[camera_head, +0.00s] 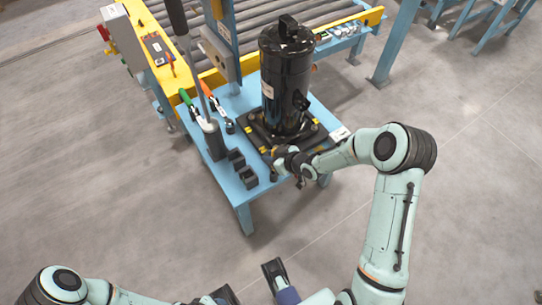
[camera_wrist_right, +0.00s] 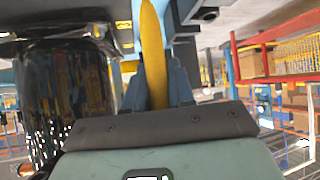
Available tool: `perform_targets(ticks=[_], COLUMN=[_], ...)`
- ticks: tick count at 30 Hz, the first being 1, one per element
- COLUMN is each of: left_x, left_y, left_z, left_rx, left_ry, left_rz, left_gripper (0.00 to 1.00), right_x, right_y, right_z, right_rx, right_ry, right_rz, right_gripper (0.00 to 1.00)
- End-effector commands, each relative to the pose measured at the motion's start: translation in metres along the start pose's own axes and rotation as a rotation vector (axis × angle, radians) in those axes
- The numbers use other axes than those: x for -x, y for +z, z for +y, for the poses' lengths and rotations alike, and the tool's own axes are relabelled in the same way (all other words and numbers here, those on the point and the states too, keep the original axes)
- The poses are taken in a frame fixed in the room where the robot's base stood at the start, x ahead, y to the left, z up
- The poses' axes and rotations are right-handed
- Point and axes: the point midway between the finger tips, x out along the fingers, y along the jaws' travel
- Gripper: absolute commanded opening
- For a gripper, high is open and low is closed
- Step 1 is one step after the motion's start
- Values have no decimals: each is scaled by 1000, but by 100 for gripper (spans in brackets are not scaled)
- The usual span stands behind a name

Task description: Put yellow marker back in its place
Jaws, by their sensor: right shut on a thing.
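My right gripper (camera_head: 275,155) is at the front of the black compressor (camera_head: 284,75), just above the blue pallet table, near the compressor's base. In the right wrist view it is shut on the yellow marker (camera_wrist_right: 154,55), which stands up between its fingers (camera_wrist_right: 160,85). In the head view the marker is mostly hidden by the gripper. Small black holders (camera_head: 248,178) stand on the table to the left of the gripper; I see no marker in them. My left gripper (camera_head: 249,282) is at the bottom edge, fingers apart and empty, away from the table.
The blue table (camera_head: 243,205) has a bare front corner. Green-handled (camera_head: 186,98) and orange-handled (camera_head: 207,89) tools stand at its left rear. A roller conveyor (camera_head: 330,12) with yellow edges lies behind. The floor in front is clear.

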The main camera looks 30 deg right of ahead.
Motion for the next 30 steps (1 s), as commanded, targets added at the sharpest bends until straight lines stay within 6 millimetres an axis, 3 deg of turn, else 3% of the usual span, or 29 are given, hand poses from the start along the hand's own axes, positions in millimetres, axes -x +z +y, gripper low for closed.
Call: perform_targets(ticks=[30], left_x=[-20], left_y=[-2], left_z=[-8], left_rx=[7], left_ry=[-8], left_rz=[-4], left_gripper=[43], right_x=[-15], right_y=[19], right_z=[0], right_rx=[0], right_ry=[0], right_rz=[-1], right_gripper=[2])
